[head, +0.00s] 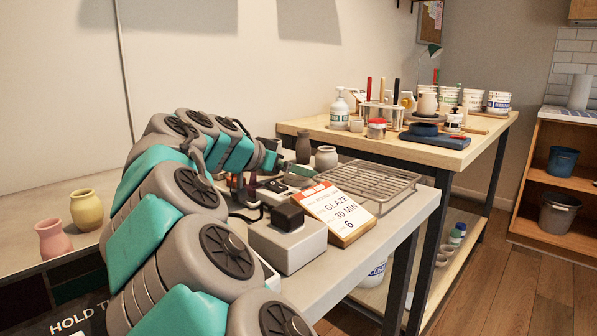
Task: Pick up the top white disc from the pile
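My arm reaches from the bottom of the head view over the grey bench and bends down at its far end. My gripper (250,186) appears small and dark beyond the arm links, low over the bench. Its fingertips are not clear, so I cannot tell whether it is open or holds anything. Small pale and dark items (274,186) lie just right of it. I cannot make out a pile of white discs for certain; my arm and the grey box hide part of that area.
A wire rack (372,182) lies right. Dark (303,148) and pale (326,158) vases stand behind. Pink (54,240) and yellow (87,210) vases stand left.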

